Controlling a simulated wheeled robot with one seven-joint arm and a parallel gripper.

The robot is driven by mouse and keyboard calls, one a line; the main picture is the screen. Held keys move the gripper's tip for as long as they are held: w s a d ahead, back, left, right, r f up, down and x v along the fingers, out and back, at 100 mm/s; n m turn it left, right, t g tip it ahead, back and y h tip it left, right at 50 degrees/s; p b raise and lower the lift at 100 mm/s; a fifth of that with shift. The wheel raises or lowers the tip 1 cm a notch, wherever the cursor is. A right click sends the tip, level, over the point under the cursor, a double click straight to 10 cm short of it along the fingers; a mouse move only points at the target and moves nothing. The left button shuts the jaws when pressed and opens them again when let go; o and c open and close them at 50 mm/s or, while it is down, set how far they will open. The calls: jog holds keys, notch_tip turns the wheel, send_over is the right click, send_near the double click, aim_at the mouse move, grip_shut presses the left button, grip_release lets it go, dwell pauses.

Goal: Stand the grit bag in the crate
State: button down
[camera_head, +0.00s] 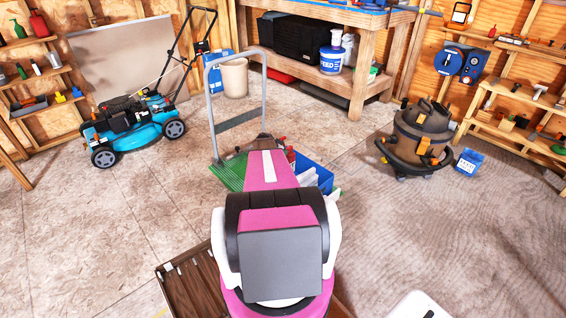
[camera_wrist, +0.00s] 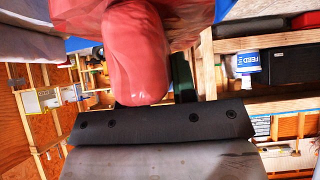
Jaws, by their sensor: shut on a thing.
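A red, rounded, bag-like thing (camera_wrist: 140,55), which I take to be the grit bag, fills the upper middle of the wrist view. My gripper (camera_wrist: 155,88) is shut on it; the bag hides much of the fingers. In the head view a bit of red (camera_head: 291,154) shows just right of my arm, and the arm hides the rest. The blue crate (camera_head: 325,178) is partly hidden behind my arm, with white things at its near side. I cannot tell whether the bag is inside or above the crate.
A trolley with a grey handle (camera_head: 211,110) and a green surface (camera_head: 229,174) stands by the crate. A shop vacuum (camera_head: 425,130) and small blue box (camera_head: 469,162) stand right, a blue mower (camera_head: 132,128) left, a workbench (camera_head: 361,90) behind. Floor between is clear.

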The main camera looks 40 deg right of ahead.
jog(key=shift+f, duration=2.4)
jog(key=c, duration=0.9)
grip_release()
jog(key=v, duration=1.2)
jog(key=s+a+r+n+y, duration=0.3)
jog(key=s+a+r+n, duration=0.1)
jog(key=a, duration=1)
jog(key=s+a+r+n+y, duration=0.3)
jog(key=a+n, duration=0.4)
jog(key=a, duration=0.7)
jog(key=s+a+r+n+y, duration=0.3)
jog(key=s+a+r+n, duration=0.1)
jog(key=a, duration=1.1)
jog(key=shift+s+r+n+g, duration=0.2)
jog(key=shift+s+n, duration=0.25)
jog(key=shift+n, duration=0.05)
jog(key=shift+s+r+n+g, duration=0.2)
jog(key=shift+s+n, duration=0.2)
jog(key=shift+n, duration=0.1)
